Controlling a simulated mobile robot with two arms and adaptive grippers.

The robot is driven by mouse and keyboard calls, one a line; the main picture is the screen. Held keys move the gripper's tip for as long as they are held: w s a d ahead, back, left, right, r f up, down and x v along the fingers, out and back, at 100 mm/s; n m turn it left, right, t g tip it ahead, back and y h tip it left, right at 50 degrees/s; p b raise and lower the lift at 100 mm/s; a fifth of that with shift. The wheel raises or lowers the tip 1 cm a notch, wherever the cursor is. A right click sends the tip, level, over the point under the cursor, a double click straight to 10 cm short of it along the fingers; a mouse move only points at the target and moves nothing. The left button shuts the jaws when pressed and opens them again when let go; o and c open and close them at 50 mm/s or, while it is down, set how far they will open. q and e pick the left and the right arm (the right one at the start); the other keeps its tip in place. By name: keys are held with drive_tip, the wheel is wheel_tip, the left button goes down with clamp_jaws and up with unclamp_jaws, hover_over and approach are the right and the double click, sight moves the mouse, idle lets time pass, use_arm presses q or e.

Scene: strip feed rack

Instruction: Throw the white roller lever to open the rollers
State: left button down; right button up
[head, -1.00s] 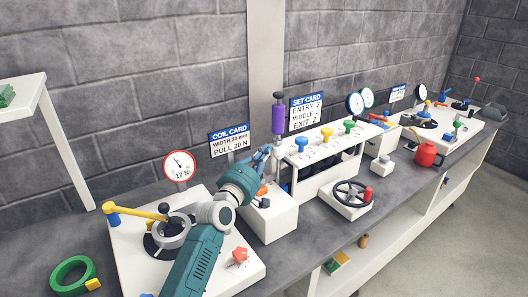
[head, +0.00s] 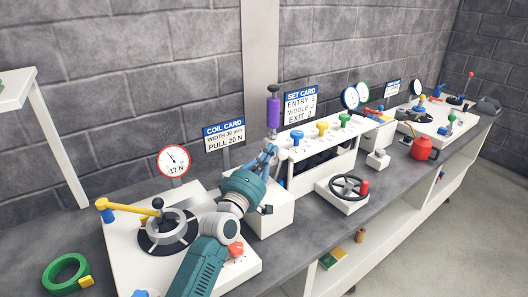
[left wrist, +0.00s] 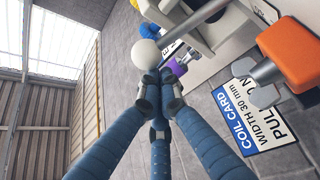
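In the head view my left gripper (head: 267,155) is above the white box at the left end of the roller stand (head: 325,162), just below a purple handle (head: 273,112). There the lever is hidden behind the gripper. My right gripper does not show.
An orange block (left wrist: 285,52) on a grey rod is close to the fingers in the left wrist view. The coil card (head: 224,136) stands behind the left gripper. A black handwheel (head: 348,188) and blue, yellow and green knobs are to the right.

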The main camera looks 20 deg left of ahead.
use_arm(q)
drive_tip(key=shift+s+d+f+m+t+h+b, duration=0.15)
drive_tip(key=shift+s+d+f+m+h+b, duration=0.2)
drive_tip(key=shift+d+m, duration=0.25)
drive_tip(key=shift+s+d+f+m+t+h+b, duration=0.2)
drive_tip(key=shift+s+d+f+m+h, duration=0.1)
drive_tip(key=shift+s+d+m, duration=0.25)
drive_tip(key=d, duration=0.1)
drive_tip(key=s+d+f, duration=0.1)
drive_tip(key=s+d, duration=0.1)
drive_tip(key=shift+s+f, duration=0.1)
drive_tip(key=shift+f, duration=0.15)
drive_tip(key=shift+s+d+f, duration=0.6)
drive_tip(key=shift+d+f, duration=0.15)
drive_tip(key=shift+f, duration=0.1)
drive_tip(key=shift+s+d+f, duration=0.15)
drive_tip(key=shift+d+f, duration=0.05)
drive_tip(key=shift+r, duration=0.35)
wheel_tip(320, 180, up, 9)
drive_tip(key=shift+r, duration=0.15)
